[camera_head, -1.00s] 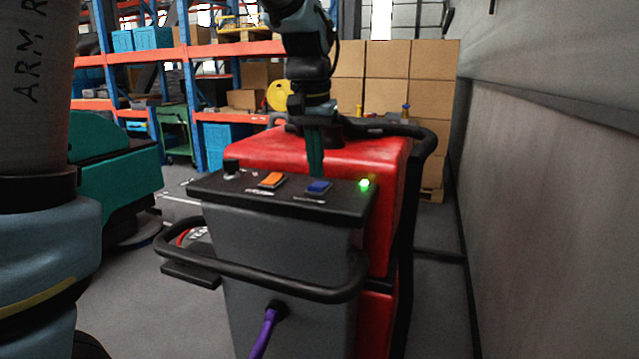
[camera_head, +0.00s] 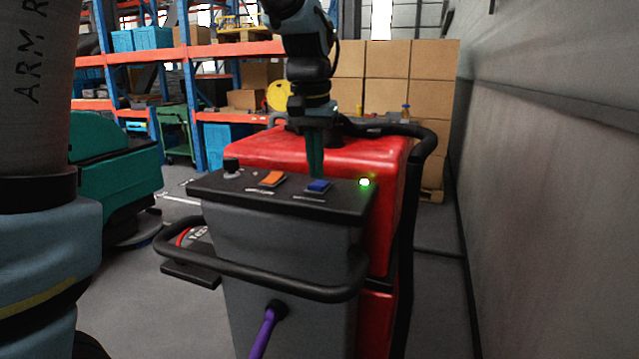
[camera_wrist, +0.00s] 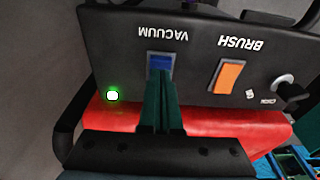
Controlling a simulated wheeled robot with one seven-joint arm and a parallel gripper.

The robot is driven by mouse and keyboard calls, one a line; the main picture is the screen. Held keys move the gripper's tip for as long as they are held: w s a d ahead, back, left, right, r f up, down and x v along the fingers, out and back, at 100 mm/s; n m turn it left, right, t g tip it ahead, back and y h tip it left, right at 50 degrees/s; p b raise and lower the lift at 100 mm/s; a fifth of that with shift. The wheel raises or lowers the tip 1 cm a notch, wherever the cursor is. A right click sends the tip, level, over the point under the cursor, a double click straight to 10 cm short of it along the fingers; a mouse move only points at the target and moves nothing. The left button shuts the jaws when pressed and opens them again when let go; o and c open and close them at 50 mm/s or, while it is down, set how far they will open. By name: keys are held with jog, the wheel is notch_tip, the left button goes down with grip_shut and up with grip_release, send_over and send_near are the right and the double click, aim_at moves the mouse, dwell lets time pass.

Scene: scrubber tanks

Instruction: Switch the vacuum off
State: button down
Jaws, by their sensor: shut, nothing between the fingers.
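The blue vacuum switch (camera_head: 318,186) is a rocker on the black control panel (camera_head: 231,186) of a red and grey floor scrubber. It also shows in the wrist view (camera_wrist: 160,62), beside the label VACUUM. A green lamp (camera_head: 364,183) glows at the panel's right end; in the wrist view it is at the left (camera_wrist: 112,96). My gripper (camera_head: 316,174) points down with its green fingers shut and empty. Its tips are at the switch's edge nearest the red body and hide part of it in the wrist view (camera_wrist: 161,76). I cannot tell whether they touch it.
An orange brush switch (camera_head: 271,179) and a black knob (camera_head: 231,167) sit left of the blue switch. A black handle bar (camera_head: 270,283) curves around the panel's front. A grey wall (camera_head: 560,180) stands to the right, shelves (camera_head: 200,50) behind.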

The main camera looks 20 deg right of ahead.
aim_at(316, 185)
jog(key=shift+f+b, duration=0.4)
jog(key=shift+f, duration=0.3)
jog(key=shift+r, duration=0.15)
notch_tip(316, 185, up, 7)
jog(key=p, duration=0.6)
dwell(0.4)
dwell(0.4)
